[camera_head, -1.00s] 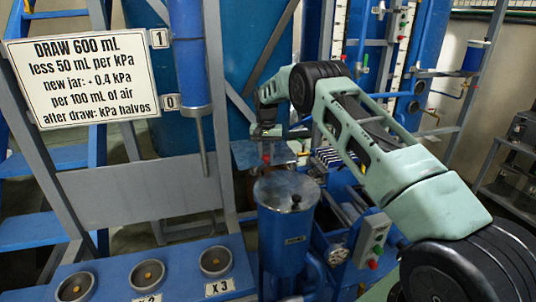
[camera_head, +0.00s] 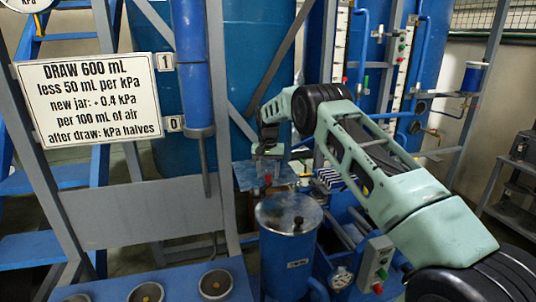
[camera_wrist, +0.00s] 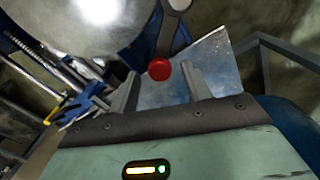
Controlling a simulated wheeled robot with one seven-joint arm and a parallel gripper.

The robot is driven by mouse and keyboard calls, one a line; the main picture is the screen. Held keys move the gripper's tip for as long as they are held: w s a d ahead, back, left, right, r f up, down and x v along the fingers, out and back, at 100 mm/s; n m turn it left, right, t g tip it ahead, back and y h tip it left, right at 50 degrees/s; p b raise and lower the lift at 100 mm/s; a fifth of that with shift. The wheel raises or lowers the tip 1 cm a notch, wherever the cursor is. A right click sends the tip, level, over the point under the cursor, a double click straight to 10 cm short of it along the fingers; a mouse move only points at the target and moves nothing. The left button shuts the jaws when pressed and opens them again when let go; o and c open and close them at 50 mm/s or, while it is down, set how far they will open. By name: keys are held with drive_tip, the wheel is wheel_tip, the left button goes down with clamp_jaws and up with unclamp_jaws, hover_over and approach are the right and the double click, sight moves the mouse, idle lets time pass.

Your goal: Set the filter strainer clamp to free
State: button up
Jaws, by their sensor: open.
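The blue filter vessel (camera_head: 285,262) stands upright with a round metal lid (camera_head: 280,213) and a small black knob on top. A red ball knob (camera_wrist: 160,69) on a grey lever shows in the wrist view, close to the vessel's shiny lid (camera_wrist: 85,22). It looks like the clamp handle. In the head view the red knob (camera_head: 267,179) is a small spot behind the lid. My gripper (camera_wrist: 160,75) is open, with the red knob seen between its two fingers. I cannot tell whether either finger touches it. My gripper (camera_head: 268,152) is partly hidden in the head view.
A metal plate (camera_wrist: 205,72) lies beyond the fingers. A box with red and green buttons (camera_head: 377,262) and a gauge (camera_head: 341,277) stand right of the vessel. A blue upright cylinder (camera_head: 192,70) and grey frame posts are on the left. A blue bench (camera_head: 118,287) holds round sockets.

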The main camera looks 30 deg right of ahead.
sight(268, 176)
wheel_tip(268, 176, up, 17)
drive_tip(key=b, duration=0.1)
drive_tip(key=shift+f, duration=0.15)
idle(0.5)
